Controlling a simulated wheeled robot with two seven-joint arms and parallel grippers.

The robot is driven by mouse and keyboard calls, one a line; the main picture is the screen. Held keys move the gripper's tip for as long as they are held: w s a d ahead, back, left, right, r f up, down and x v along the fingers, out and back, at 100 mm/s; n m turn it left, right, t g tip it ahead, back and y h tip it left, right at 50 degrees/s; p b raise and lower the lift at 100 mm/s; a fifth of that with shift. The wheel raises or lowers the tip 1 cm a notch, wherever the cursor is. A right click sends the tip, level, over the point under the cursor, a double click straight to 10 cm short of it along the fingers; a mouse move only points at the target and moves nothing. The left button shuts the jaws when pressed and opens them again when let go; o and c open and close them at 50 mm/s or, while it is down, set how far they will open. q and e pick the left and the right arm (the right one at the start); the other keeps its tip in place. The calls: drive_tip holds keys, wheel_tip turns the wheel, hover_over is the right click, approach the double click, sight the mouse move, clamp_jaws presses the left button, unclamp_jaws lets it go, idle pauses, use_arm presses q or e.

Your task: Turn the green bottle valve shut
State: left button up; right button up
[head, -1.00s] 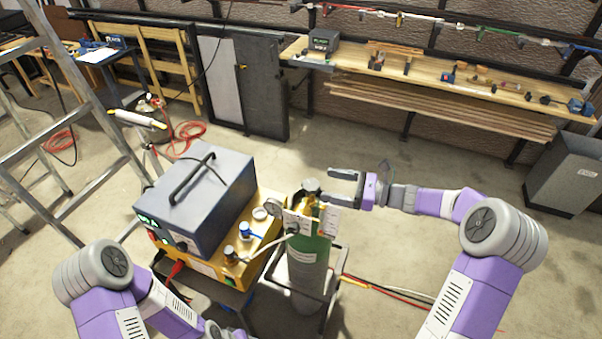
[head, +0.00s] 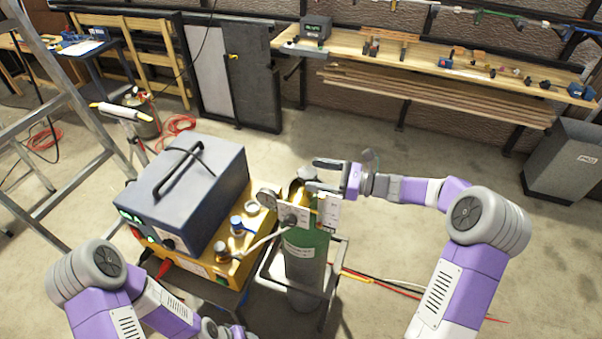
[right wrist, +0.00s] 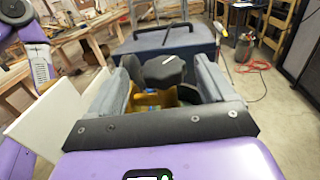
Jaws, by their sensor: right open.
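The green bottle (head: 306,250) stands upright in a metal frame beside the welding machine. Its dark valve knob (head: 306,173) sits on top, above the brass fitting and gauges. My right gripper (head: 313,176) comes in level from the right, open, with its fingertips at the knob. In the right wrist view the black faceted knob (right wrist: 163,71) stands between the two grey fingers (right wrist: 165,88), with gaps visible on both sides. My left arm shows at the lower left of the head view, but its fingers cannot be seen.
The grey-blue machine (head: 185,190) with a black handle stands left of the bottle on a yellow unit (head: 240,240). White cards (head: 330,211) hang at the bottle's neck. A ladder (head: 75,110) stands at the left. Cables (head: 385,287) lie on the floor at the right.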

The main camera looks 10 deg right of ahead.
sight(300, 171)
drive_tip(key=shift+x, duration=2.7)
drive_tip(key=shift+w, duration=0.1)
